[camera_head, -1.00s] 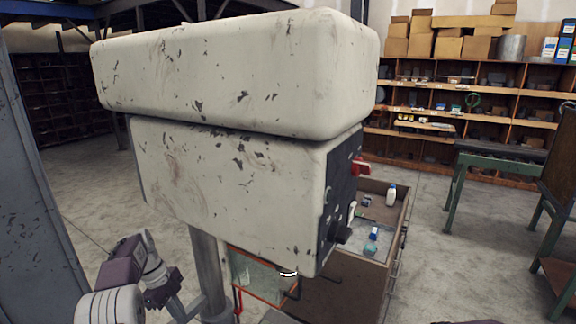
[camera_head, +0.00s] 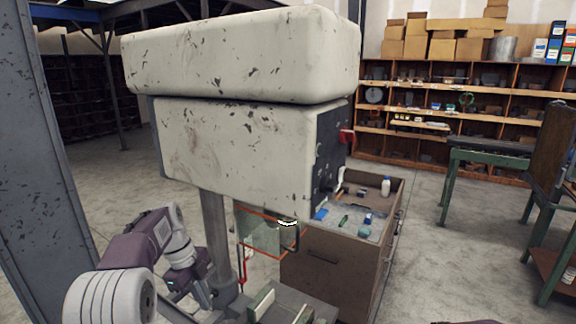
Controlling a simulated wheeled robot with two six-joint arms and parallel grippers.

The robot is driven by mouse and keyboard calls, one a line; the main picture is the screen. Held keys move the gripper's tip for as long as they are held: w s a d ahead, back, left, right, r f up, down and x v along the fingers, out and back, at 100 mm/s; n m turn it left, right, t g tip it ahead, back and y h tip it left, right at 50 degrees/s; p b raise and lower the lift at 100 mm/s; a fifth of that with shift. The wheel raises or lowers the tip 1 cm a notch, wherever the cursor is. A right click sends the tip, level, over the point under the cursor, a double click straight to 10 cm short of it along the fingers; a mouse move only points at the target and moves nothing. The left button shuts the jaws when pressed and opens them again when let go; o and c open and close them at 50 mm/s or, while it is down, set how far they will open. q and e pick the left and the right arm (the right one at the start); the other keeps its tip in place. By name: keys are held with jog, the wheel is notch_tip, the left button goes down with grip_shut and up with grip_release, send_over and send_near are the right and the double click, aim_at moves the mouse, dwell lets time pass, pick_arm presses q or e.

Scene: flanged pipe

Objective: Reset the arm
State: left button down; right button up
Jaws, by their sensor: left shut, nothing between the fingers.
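My left arm comes in from the lower left, with white rings and purple-grey links. Its left gripper (camera_head: 206,294) is low in the picture, beside the foot of the machine's grey column (camera_head: 217,235). It is shut and holds nothing; its fingertips are small and hard to make out against the machine. My right gripper is not in view. No flanged pipe can be made out.
A large scuffed white machine head (camera_head: 240,150) fills the middle, above a clear guard (camera_head: 262,232) and a metal vise (camera_head: 282,306). Behind stands a wooden cabinet (camera_head: 325,262) with small items on top. A grey post (camera_head: 50,170) stands left.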

pick_arm(q)
jog(key=s+d+f+n+y+b, duration=0.1)
jog(key=s+f+n+b, duration=0.1)
jog(key=s+f+n, duration=0.5)
jog(key=s+d+f+n+t+y+b, duration=0.1)
jog(key=s+f+n, duration=0.6)
jog(key=s+n, duration=0.7)
jog(key=shift+s+d+n+y+b, duration=0.2)
jog(key=shift+d+n+y+b, duration=0.15)
jog(key=shift+d+n, duration=0.35)
jog(key=shift+s, duration=0.15)
jog(key=shift+d, duration=0.1)
